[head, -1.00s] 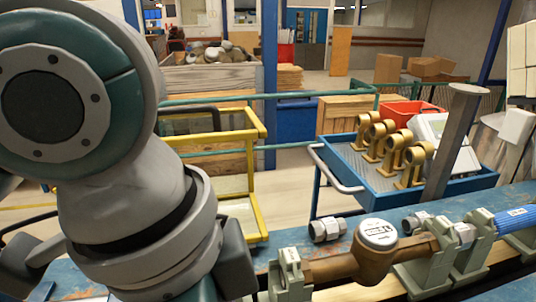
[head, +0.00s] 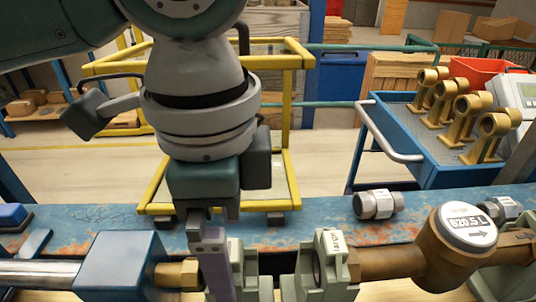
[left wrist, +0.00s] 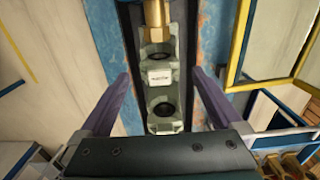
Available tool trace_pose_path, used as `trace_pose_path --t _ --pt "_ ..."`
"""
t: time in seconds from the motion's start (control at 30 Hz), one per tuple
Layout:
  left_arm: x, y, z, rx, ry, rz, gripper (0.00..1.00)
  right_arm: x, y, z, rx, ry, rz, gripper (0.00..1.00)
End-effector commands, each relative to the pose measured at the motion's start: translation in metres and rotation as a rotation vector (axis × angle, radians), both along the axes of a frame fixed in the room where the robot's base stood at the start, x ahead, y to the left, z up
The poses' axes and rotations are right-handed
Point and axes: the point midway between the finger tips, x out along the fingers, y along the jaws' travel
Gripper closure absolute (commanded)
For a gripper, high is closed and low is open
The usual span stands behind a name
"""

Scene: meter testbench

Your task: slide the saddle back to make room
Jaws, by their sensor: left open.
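A grey-green saddle (left wrist: 160,78) with a small white label sits on the bench rail in the left wrist view, its long side running up the picture. In the head view a grey-green upright (head: 249,268) shows partly hidden behind my left gripper (head: 212,262), which points down over the bench. The left wrist view shows my left gripper (left wrist: 162,95) open, one finger on each side of the saddle, with gaps between. Whether the fingertips reach down to its level I cannot tell. My right gripper is not in view.
A brass fitting (head: 178,273) on a blue block (head: 118,263) lies left of the saddle. Another grey-green support (head: 326,265) stands right, at the brown meter's (head: 455,240) pipe end. A loose metal coupling (head: 375,204) lies behind. A blue cart (head: 400,140) stands beyond the bench.

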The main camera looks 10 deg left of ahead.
Motion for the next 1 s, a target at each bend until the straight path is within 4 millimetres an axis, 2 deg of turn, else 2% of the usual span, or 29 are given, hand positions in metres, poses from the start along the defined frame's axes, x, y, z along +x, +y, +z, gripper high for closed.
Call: trace_pose_path --t 0.3,0.5,0.67,0.93,1.0 --pt "-0.001 0.000 -0.056 0.003 0.004 0.000 0.00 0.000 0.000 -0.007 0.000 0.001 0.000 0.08" --pt "-0.001 0.000 -0.081 0.000 0.002 -0.001 0.00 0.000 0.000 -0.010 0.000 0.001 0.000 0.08" --pt "-0.001 0.000 -0.088 0.000 0.000 -0.001 0.00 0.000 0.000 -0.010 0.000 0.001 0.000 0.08" --pt "-0.001 0.000 -0.089 0.000 0.000 -0.001 0.00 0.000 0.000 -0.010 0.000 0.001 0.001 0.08" --pt "-0.001 0.000 -0.089 0.000 0.000 -0.001 0.07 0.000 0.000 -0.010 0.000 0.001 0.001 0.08"
